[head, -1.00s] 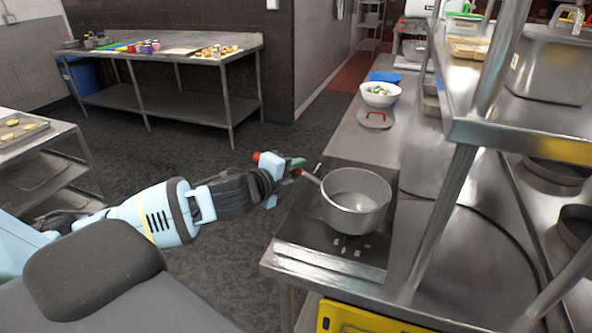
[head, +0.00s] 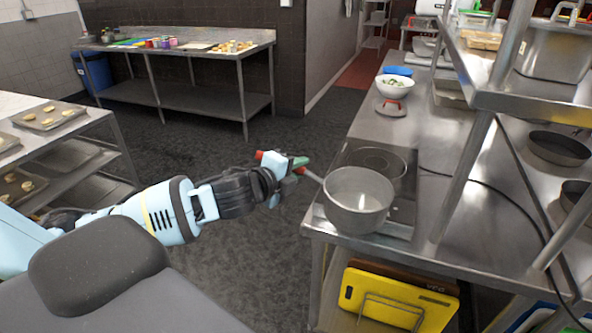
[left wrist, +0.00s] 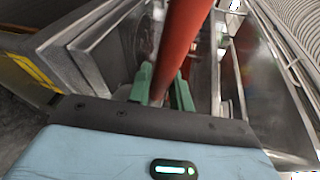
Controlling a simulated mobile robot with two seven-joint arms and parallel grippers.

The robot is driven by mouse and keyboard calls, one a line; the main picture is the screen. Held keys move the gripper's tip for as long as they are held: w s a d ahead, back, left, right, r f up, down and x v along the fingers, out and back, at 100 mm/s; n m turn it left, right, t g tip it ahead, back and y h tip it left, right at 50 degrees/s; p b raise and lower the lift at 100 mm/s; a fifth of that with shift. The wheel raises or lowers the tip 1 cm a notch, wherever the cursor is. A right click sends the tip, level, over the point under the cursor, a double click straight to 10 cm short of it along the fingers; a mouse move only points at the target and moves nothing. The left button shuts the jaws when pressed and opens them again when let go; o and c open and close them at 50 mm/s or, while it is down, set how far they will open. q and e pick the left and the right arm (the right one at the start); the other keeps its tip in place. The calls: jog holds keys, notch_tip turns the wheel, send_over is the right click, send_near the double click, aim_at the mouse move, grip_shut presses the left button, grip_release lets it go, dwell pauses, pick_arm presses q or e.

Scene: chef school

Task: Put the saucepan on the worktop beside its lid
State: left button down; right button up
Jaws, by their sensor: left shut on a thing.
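The grey metal saucepan (head: 358,203) is upright at the front left corner of the steel counter in the head view, overlapping the near part of the hob. I cannot tell whether its base touches the surface. My left gripper (head: 297,165) is shut on its handle, left of the pan. In the left wrist view the red handle (left wrist: 186,35) runs between the green fingers of that gripper (left wrist: 164,90). The lid (head: 390,108), with a red grip, lies farther back on the counter, in front of a white bowl. My right gripper is not in view.
A dark hob (head: 378,160) with a round ring lies behind the pan. A white bowl (head: 394,86) stands behind the lid. A shelf post (head: 468,165) rises to the right. Yellow boards (head: 395,298) stand below the counter. Bare steel shows between hob and lid.

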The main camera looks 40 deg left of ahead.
pick_arm(q)
jog(key=s+d+f, duration=1.1)
jog(key=s+d, duration=0.2)
jog(key=s, duration=0.1)
jog(key=shift+d+n+y, duration=0.35)
jog(key=shift+n+y, duration=0.05)
jog(key=shift+s+a, duration=0.1)
